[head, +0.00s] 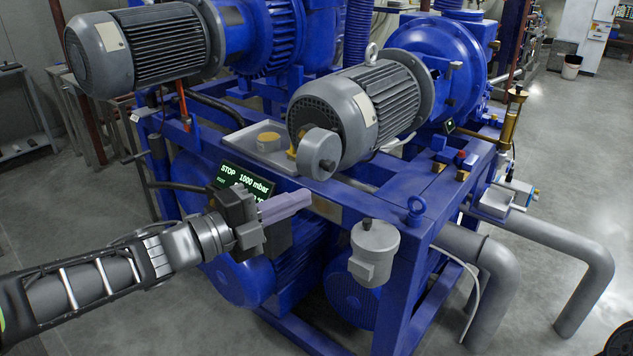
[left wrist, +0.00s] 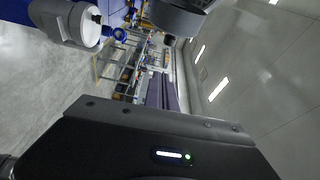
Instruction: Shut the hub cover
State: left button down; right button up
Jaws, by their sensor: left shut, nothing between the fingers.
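A small grey round cap (head: 318,153), which looks like the hub cover, sits in front of the finned end of the grey motor (head: 366,105). A yellow part shows at its left edge. Whether it stands off the motor's hub is hard to tell. My left gripper (head: 308,199) comes in from the left, below and slightly left of the cap, with a visible gap. Its pale fingers are together and empty, pointing right. In the left wrist view a grey rounded part (left wrist: 182,15) shows at the top; I cannot tell if it is the cap. My right gripper is not in view.
A control display (head: 245,180) sits behind my left gripper. A blue frame (head: 410,225) carries the motors. A grey canister (head: 374,250) hangs on the frame to the right of my fingers. A shallow metal tray (head: 262,160) lies left of the cap. Thick grey pipes (head: 565,245) run at the right.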

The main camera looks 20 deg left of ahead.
aim_at(325, 179)
pick_arm(q)
jog(key=shift+m, duration=0.4)
jog(key=w+d, duration=0.1)
jog(key=w, duration=0.1)
jog(key=w+d+p, duration=0.1)
jog(key=w, duration=0.2)
jog(key=w+p, duration=0.1)
jog(key=w, duration=0.2)
jog(key=shift+w+d, duration=0.15)
jog(key=shift+d, duration=0.25)
dwell(0.4)
